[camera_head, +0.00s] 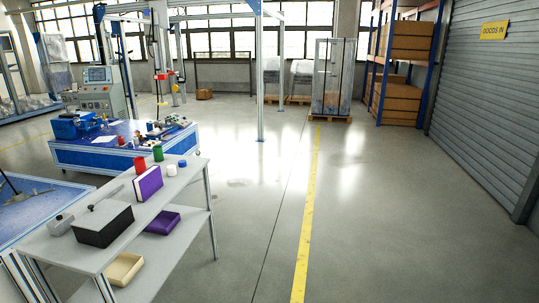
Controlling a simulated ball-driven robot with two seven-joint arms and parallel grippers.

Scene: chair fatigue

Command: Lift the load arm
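Neither of my grippers shows in the head view. I cannot make out with certainty which part is the load arm. A tall aluminium frame (260,75) stands at the back left. Near it, a small red part (164,76) sits on a thin upright, with a yellow piece (162,103) lower down. These are too small to tell in detail. A grey control console (98,98) with a screen stands left of them.
A grey two-level shelf cart (150,222) at front left holds a black box (103,224), a purple box (148,183) and small containers. Behind it is a blue-topped workbench (75,157) with tools. A blue rack (405,60) stands at back right. The floor right of the cart is clear.

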